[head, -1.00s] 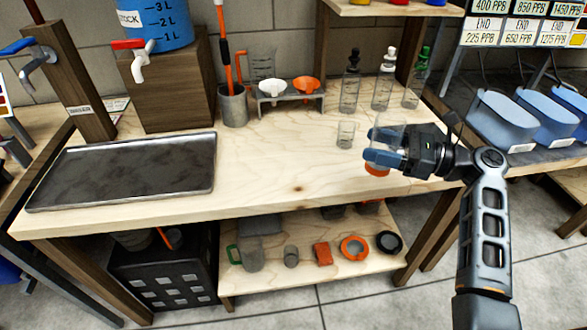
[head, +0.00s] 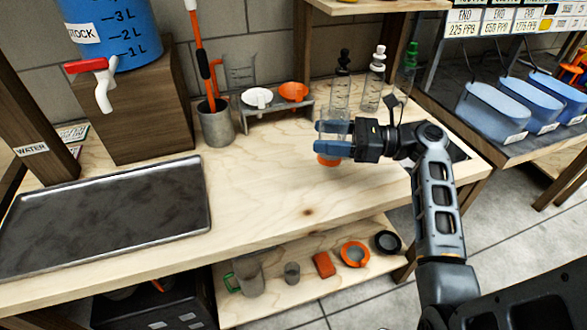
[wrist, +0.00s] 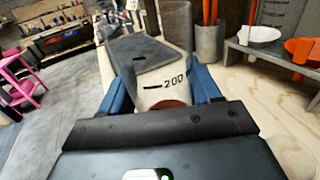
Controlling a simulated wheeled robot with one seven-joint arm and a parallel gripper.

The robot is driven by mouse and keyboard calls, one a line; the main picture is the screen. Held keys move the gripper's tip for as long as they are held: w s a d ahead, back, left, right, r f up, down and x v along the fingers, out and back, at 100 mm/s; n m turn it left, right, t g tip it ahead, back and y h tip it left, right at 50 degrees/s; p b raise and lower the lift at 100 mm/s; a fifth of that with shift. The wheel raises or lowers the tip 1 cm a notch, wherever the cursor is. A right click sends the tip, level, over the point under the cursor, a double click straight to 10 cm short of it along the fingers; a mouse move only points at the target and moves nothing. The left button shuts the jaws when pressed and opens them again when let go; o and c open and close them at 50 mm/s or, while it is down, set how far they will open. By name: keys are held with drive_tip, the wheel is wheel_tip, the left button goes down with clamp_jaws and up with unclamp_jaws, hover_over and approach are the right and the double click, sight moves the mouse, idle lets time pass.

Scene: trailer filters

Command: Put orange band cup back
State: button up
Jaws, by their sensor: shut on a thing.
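My gripper (head: 326,139) is shut on the orange band cup (head: 328,160), a clear cup whose orange band shows just below the blue fingers in the head view. The fingers and wrist hide most of it. In the wrist view the cup (wrist: 164,88) sits between the fingers, with a "200" mark on its wall and a reddish-orange part low down. It is over the wooden bench (head: 260,185), in front of the dropper bottles. I cannot tell whether its base touches the wood.
A dark metal tray (head: 105,215) fills the bench's left. A small rack (head: 275,108) holds white and orange funnels beside a grey pot (head: 216,124). Bottles (head: 372,82) stand behind my gripper. The lower shelf (head: 300,272) holds an orange ring and other small items. The bench's front middle is clear.

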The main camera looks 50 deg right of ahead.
drive_tip(key=shift+w+a+f, duration=0.8)
drive_tip(key=shift+f, duration=0.55)
drive_tip(key=shift+w+a+f, duration=0.8)
drive_tip(key=shift+a+f, duration=0.05)
drive_tip(key=shift+f, duration=0.5)
drive_tip(key=shift+w+a+f, duration=0.8)
drive_tip(key=shift+f, duration=0.55)
drive_tip(key=shift+f, duration=0.1)
drive_tip(key=o, duration=1.3)
drive_tip(key=shift+o, duration=0.2)
drive_tip(key=shift+s+d, duration=0.15)
drive_tip(key=shift+s, duration=0.05)
drive_tip(key=b+v, duration=0.1)
drive_tip(key=v, duration=1)
drive_tip(key=shift+s+d, duration=0.15)
drive_tip(key=shift+s, duration=0.1)
